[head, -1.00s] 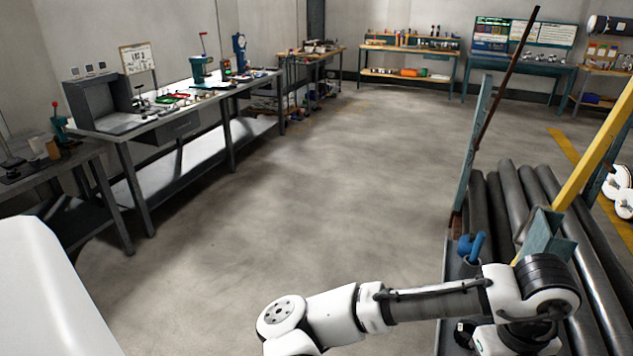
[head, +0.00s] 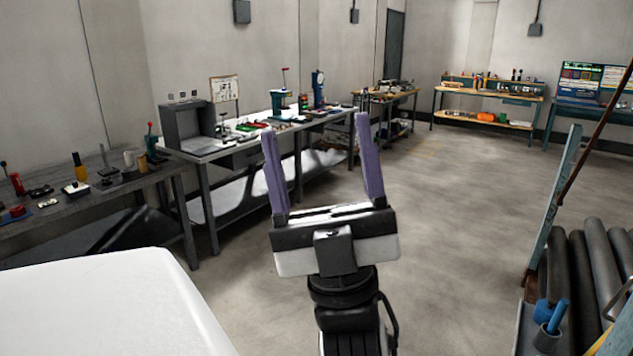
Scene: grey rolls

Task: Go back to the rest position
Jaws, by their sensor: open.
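My gripper (head: 320,165) stands upright in the lower middle of the head view, its two purple fingers pointing up and spread wide apart. Nothing is between the fingers. It is held in free space above the floor, in front of the workbenches in the picture. The rest of my arm below the wrist runs out of the bottom edge.
Grey rolls (head: 604,265) lie in a rack with a teal post (head: 552,205) at the right. A workbench (head: 205,215) with tools lines the left wall, with a darker bench (head: 100,185) nearer. The concrete floor (head: 450,230) between is clear.

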